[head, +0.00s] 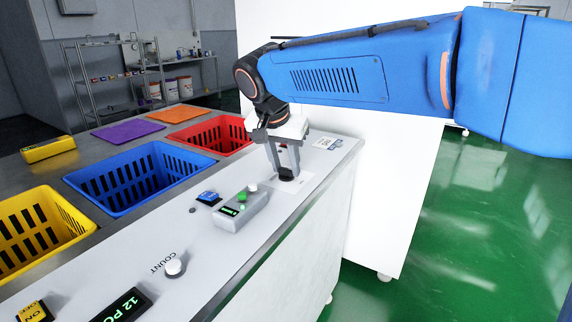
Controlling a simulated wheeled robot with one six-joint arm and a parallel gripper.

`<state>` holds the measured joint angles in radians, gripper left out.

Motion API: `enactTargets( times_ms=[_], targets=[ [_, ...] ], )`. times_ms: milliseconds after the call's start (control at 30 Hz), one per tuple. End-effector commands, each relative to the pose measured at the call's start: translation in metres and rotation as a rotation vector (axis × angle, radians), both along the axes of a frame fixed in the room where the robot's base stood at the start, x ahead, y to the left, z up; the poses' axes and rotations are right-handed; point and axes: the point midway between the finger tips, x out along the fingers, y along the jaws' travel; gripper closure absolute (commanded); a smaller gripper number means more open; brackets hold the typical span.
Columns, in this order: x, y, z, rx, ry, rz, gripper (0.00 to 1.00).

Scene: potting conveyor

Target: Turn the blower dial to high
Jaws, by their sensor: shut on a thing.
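My gripper (286,170) points down at the far end of the grey control panel (90,268). Its jaws are shut on a dark dial (287,177), which stands on a pale label plate (302,182). I take this to be the blower dial. The jaws hide much of it, so its pointer and its setting cannot be read. The writing on the plate is too small to read.
Beside my gripper is a grey box (250,212) with green and white buttons. Yellow (70,207), blue (147,205) and red (178,142) crates line the left.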

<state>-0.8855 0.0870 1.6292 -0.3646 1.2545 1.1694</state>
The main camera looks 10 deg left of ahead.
Motion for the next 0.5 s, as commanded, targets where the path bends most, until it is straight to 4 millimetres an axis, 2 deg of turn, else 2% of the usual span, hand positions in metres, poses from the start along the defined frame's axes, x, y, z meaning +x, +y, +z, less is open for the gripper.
enactTargets(
  times_ms=[200,500],
  targets=[
    [0.0001,0.0012,0.0003,0.000,0.000,-0.097,0.90],
    [0.0001,0.0013,0.0002,0.002,0.000,-0.150,0.90]
  ],
)
